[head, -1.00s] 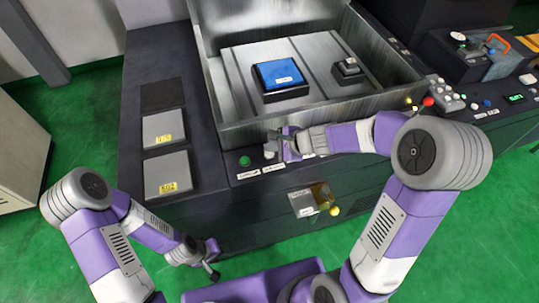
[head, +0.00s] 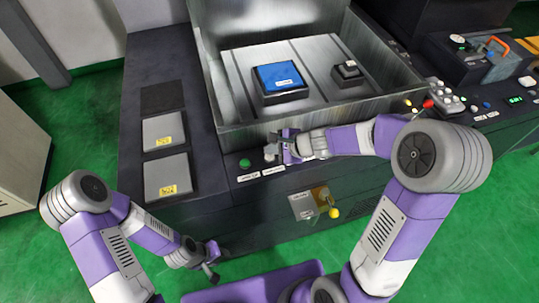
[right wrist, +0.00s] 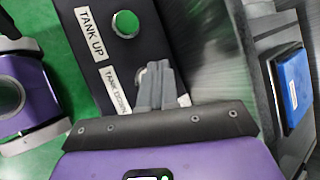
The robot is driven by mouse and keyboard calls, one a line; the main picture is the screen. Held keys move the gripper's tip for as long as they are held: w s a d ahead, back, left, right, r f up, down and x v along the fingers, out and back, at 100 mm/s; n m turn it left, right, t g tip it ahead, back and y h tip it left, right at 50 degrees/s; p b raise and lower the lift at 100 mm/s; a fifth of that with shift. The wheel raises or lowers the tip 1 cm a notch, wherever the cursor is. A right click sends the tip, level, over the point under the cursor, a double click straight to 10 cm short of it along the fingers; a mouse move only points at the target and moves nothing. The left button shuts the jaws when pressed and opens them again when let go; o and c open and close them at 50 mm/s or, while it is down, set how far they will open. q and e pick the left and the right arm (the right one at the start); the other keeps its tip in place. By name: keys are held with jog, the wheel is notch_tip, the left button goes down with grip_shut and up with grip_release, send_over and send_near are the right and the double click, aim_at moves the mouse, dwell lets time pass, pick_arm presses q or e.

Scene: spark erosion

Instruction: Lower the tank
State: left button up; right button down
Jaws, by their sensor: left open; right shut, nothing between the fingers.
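The metal tank (head: 240,132) stands with its walls up around the work table in the head view. My right gripper (head: 270,152) is shut and empty at the panel below the tank's front wall. In the right wrist view its fingertips (right wrist: 155,72) are over a button beside the TANK DOWN label (right wrist: 115,92). They hide most of that button, and I cannot tell whether they touch it. The green button (right wrist: 125,24) by the TANK UP label (right wrist: 89,33) is to the left of the fingers in the head view. My left gripper (head: 210,277) is open and low, away from the panel.
A blue block (head: 279,78) and a small dark block (head: 347,70) sit on the table inside the tank. A yellow knob (head: 334,212) sticks out below my right forearm. Green floor lies in front.

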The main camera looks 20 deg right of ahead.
jog(key=shift+f, duration=0.1)
dwell(0.8)
jog(key=shift+f+b, duration=0.3)
jog(key=shift+b, duration=0.2)
